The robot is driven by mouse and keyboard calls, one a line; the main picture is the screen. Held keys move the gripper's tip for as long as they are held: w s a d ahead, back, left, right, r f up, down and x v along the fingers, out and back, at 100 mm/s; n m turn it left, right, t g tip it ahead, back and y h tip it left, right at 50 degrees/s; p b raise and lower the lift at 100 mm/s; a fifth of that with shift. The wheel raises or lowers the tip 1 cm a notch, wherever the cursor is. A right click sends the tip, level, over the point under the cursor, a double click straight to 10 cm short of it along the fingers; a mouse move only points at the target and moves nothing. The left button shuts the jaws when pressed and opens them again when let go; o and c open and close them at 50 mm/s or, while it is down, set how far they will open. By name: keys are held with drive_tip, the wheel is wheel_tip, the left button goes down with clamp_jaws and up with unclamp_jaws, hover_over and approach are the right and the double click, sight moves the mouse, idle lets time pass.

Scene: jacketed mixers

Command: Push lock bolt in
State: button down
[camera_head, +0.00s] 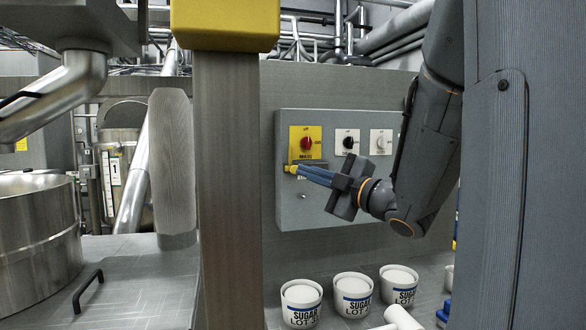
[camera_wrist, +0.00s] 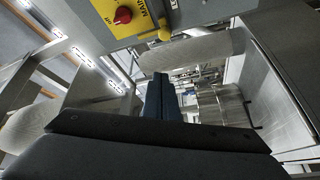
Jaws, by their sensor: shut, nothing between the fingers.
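A grey control box (camera_head: 345,205) on the wall carries a yellow plate with a red main switch (camera_head: 307,143). The switch also shows in the wrist view (camera_wrist: 123,15). The lock bolt has a yellow knob (camera_head: 290,169) just below the plate at its left. The knob shows at the top of the wrist view (camera_wrist: 165,33). My gripper (camera_head: 301,171) is shut and empty, its blue fingers pointing left across the box front. In the head view its tips are right beside the knob; I cannot tell whether they touch. In the wrist view the fingertips (camera_wrist: 158,78) appear below the knob.
A black dial (camera_head: 348,142) and a white dial (camera_head: 381,142) sit right of the red switch. Several sugar pots, one nearest (camera_head: 301,304), stand below the box. A post with a yellow top (camera_head: 225,25) rises left. A steel vessel (camera_head: 38,245) stands far left.

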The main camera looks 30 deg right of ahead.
sight(294, 168)
drive_tip(key=w+p, duration=0.1)
drive_tip(key=w, duration=0.2)
drive_tip(key=w+p, duration=0.1)
drive_tip(key=w, duration=0.2)
drive_tip(key=w+p, duration=0.2)
drive_tip(key=w, duration=0.1)
drive_tip(key=shift+w+a+r, duration=0.2)
drive_tip(key=shift+a+r, duration=0.05)
drive_tip(key=shift+a, duration=0.05)
drive_tip(key=shift+d+f, duration=0.4)
drive_tip(key=shift+d, duration=0.25)
